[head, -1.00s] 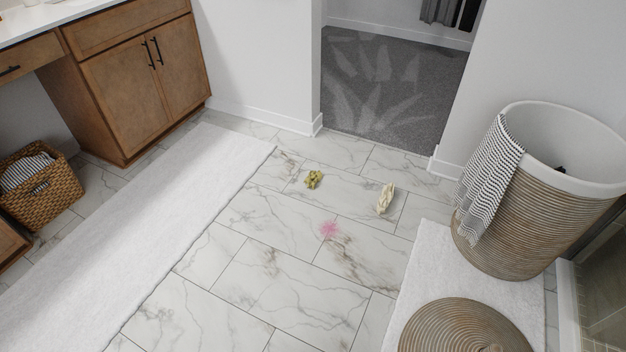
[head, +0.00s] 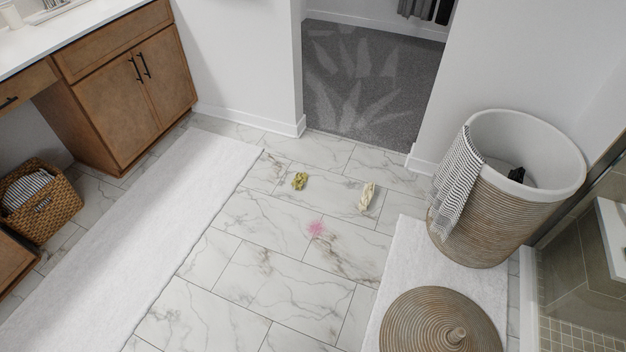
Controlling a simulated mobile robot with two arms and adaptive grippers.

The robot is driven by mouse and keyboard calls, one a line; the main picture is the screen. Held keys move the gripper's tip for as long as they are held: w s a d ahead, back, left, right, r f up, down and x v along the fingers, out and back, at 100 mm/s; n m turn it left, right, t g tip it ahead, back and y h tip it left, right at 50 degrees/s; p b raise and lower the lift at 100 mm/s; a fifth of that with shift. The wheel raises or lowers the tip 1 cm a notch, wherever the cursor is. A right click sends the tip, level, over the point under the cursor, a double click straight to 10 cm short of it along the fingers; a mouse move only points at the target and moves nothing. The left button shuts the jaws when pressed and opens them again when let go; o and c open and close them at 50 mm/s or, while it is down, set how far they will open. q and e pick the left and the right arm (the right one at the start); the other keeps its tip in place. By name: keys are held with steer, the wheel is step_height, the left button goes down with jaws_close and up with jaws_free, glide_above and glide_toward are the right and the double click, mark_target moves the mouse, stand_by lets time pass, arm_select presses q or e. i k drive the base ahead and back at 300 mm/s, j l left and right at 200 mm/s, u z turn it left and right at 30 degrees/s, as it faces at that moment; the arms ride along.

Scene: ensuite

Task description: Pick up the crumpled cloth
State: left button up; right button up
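Neither of my grippers is in view.
A tall woven hamper (head: 478,215) with a striped towel (head: 458,178) over its rim stands at right. Its round lid (head: 415,318) lies on a white mat (head: 408,262). A long white rug (head: 150,225) and a wooden vanity (head: 135,85) are at left.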

mark_target(300, 179)
steer(key=i+j+z, duration=0.2)
steer(key=z, duration=0.3)
steer(key=i+j+z, duration=0.3)
steer(key=z, duration=0.15)
steer(key=i+j+z, duration=0.15)
steer(key=j+z, duration=0.35)
steer(key=l, duration=0.1)
